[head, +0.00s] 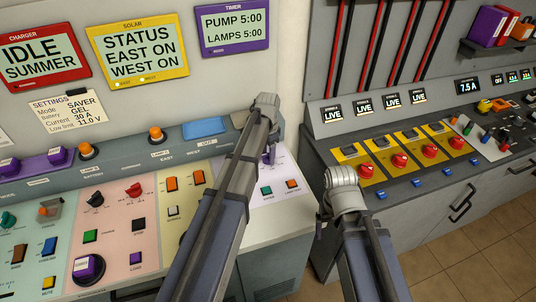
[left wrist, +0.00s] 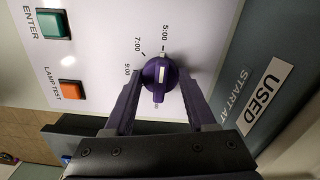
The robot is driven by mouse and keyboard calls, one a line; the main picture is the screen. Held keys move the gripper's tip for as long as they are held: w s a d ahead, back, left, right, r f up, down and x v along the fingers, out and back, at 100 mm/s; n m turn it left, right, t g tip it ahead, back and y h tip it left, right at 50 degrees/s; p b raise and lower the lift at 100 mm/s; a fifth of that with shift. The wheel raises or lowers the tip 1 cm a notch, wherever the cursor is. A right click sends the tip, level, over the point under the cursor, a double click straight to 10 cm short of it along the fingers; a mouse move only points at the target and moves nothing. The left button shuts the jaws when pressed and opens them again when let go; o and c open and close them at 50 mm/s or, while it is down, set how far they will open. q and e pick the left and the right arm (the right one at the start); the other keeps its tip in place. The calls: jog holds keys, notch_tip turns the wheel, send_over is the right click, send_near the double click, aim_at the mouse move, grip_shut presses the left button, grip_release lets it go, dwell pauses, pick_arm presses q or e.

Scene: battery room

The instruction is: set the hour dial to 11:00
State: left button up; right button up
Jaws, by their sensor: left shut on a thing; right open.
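The hour dial (left wrist: 160,76) is a round purple knob with a white pointer line on a white panel, in the left wrist view. Its pointer points up in that view, at the 5:00 mark; 7:00 and 9:00 labels run down its left side. No 11:00 label shows. My left gripper (left wrist: 161,80) has one finger on each side of the knob and is shut on it. In the head view the dial (head: 268,157) is mostly hidden by my left gripper (head: 270,148). My right gripper (head: 319,226) is open and empty, away from the panel.
The timer screen (head: 233,26) reads PUMP 5:00 and LAMPS 5:00. A green ENTER button (left wrist: 55,52) and an orange LAMP TEST button (left wrist: 70,90) sit close to the dial. A second console with red knobs (head: 399,161) stands at right, across a gap.

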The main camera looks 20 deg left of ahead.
pick_arm(q)
jog(key=c, duration=0.7)
